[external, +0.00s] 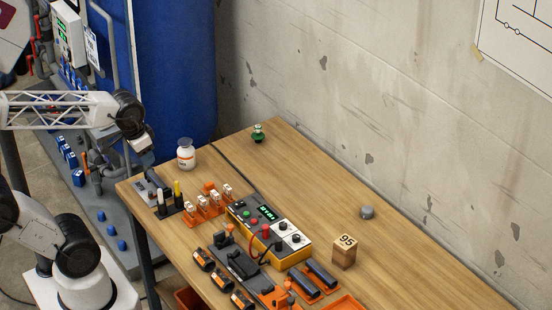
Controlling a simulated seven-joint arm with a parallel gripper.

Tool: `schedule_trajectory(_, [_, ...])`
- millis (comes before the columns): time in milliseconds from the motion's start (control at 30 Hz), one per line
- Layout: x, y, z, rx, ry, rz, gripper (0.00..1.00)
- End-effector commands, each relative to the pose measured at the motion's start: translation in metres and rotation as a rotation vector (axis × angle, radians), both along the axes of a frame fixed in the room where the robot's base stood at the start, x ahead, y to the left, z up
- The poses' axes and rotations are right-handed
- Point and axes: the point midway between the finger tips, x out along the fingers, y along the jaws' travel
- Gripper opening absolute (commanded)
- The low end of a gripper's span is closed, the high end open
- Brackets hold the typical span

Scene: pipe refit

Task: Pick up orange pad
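Several orange things are on the wooden table (405,262); I cannot tell for sure which is the orange pad. A flat orange piece (345,304) lies at the front edge of the picture, partly cut off. A small orange block (209,187) sits behind the orange rack (205,211) with white-topped pieces. My arm reaches in from the left, and my gripper (150,172) hangs at the table's left end, beside the black holder. It is small and dark here, and its fingers are not clear. It is well away from the flat orange piece.
A yellow-and-black control box (270,235) stands mid-table. Near it are black cylinders (320,273) and a wooden block marked 95 (345,252). A white bottle (185,154), green item (258,133) and grey knob (367,212) stand farther back. The table's right side is mostly clear.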

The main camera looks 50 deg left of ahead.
Motion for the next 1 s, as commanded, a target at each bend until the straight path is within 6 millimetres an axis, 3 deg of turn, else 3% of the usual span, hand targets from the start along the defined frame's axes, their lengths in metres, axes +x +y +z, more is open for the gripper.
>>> schedule_trajectory(33, [0.0,0.0,0.0,0.0,0.0,0.0,0.43])
schedule_trajectory(300, [0.0,0.0,0.0,0.0,0.0,0.0,0.83])
schedule_trajectory(733, [0.006,0.001,-0.001,-0.005,0.005,0.026,0.83])
schedule_trajectory(1000, [0.041,0.009,-0.013,-0.035,0.033,0.189,0.83])
